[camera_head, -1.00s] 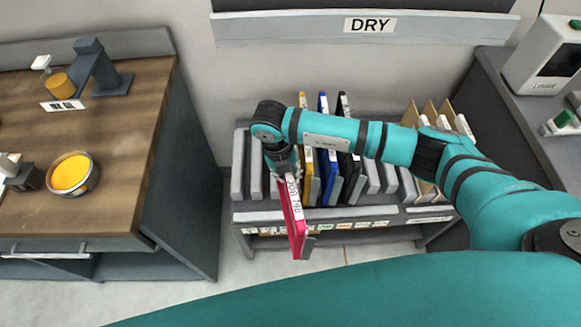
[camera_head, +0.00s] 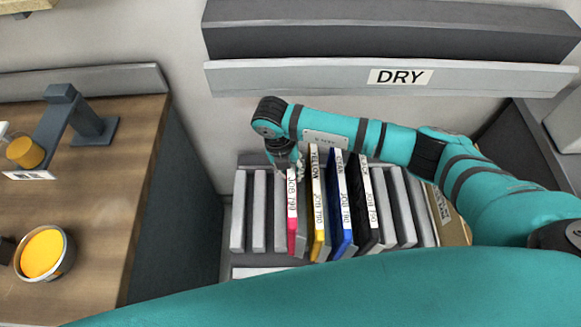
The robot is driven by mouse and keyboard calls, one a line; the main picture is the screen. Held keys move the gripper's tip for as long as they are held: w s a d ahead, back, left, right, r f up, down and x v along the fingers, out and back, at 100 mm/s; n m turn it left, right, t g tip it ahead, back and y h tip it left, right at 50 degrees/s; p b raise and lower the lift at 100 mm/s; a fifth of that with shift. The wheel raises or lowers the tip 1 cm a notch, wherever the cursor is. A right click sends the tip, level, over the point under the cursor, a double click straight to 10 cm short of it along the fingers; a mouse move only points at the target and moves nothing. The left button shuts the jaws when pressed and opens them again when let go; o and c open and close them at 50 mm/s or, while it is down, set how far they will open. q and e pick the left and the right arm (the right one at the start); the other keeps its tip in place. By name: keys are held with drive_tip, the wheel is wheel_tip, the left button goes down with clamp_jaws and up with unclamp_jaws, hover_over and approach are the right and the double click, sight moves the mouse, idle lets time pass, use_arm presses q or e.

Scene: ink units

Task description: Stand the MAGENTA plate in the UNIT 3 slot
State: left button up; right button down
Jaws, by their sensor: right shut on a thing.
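The magenta plate (camera_head: 291,233) is upright in the rack row, its white top edge marked JOB 790 facing up. It stands just left of the yellow plate (camera_head: 316,225). My right gripper (camera_head: 290,172) is shut on the far end of its top edge. Whether the plate rests on the slot floor cannot be told. The rack (camera_head: 243,272) shows grey dividers, but no unit labels can be read. My left gripper is out of view.
Blue (camera_head: 345,232) and black (camera_head: 368,220) plates stand right of the yellow one, closely spaced. The DRY shelf (camera_head: 300,80) is above. A wooden bench (camera_head: 100,200) with a yellow ink pot (camera_head: 42,254) is at left. My teal arm hides the front.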

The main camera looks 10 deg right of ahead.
drive_tip(key=shift+s+f+b, duration=0.15)
drive_tip(key=shift+f+b, duration=0.3)
drive_tip(key=shift+f, duration=0.15)
drive_tip(key=shift+f+b, duration=0.3)
drive_tip(key=shift+f, duration=0.05)
use_arm(q)
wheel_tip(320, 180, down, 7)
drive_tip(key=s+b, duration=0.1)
drive_tip(key=b, duration=0.4)
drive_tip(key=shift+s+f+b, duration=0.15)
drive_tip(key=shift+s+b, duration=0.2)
use_arm(e)
wheel_tip(320, 180, down, 7)
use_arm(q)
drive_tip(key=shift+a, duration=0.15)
use_arm(e)
drive_tip(key=shift+r, duration=0.1)
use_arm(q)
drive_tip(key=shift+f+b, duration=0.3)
use_arm(e)
drive_tip(key=shift+f, duration=0.4)
